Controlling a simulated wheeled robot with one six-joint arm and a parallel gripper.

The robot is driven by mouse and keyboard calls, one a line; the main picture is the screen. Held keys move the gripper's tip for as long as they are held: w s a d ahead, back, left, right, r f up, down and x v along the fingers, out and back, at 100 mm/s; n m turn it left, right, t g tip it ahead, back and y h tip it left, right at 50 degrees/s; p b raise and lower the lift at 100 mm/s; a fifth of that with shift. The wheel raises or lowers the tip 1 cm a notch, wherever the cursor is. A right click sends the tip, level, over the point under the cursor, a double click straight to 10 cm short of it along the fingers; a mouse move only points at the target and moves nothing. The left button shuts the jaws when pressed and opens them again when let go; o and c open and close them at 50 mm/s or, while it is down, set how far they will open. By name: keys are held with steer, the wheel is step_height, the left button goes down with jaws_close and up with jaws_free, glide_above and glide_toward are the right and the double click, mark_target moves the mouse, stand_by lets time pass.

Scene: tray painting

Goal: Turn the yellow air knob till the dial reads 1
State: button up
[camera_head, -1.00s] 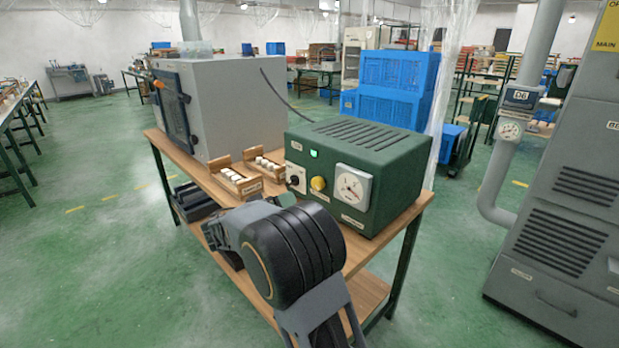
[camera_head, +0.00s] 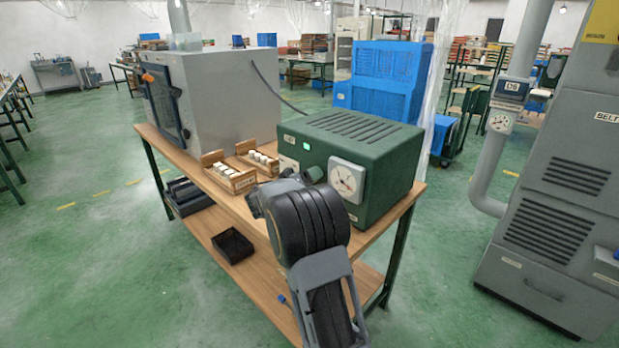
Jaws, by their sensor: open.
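The green box (camera_head: 395,180) with a slotted top stands on the right end of the wooden bench. Its round white dial (camera_head: 346,181) shows on the front face. Its marks and needle are too small to read surely. The yellow air knob is not visible; my arm covers the front face left of the dial, where the knob sits. My arm (camera_head: 310,225) stands in front of the box, with its dark upper end close to the panel. My gripper's fingers are hidden behind the arm, so its place relative to the knob does not show.
A small green light (camera_head: 306,146) glows on the panel. Two wooden racks (camera_head: 228,180) with white pieces stand left of the box, before a large grey cabinet (camera_head: 225,95). A black tray (camera_head: 233,246) lies on the lower shelf. Open green floor lies left of the bench.

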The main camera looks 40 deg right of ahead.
steer(key=shift+d, duration=0.15)
steer(key=c, duration=0.9)
steer(key=shift+c, duration=0.2)
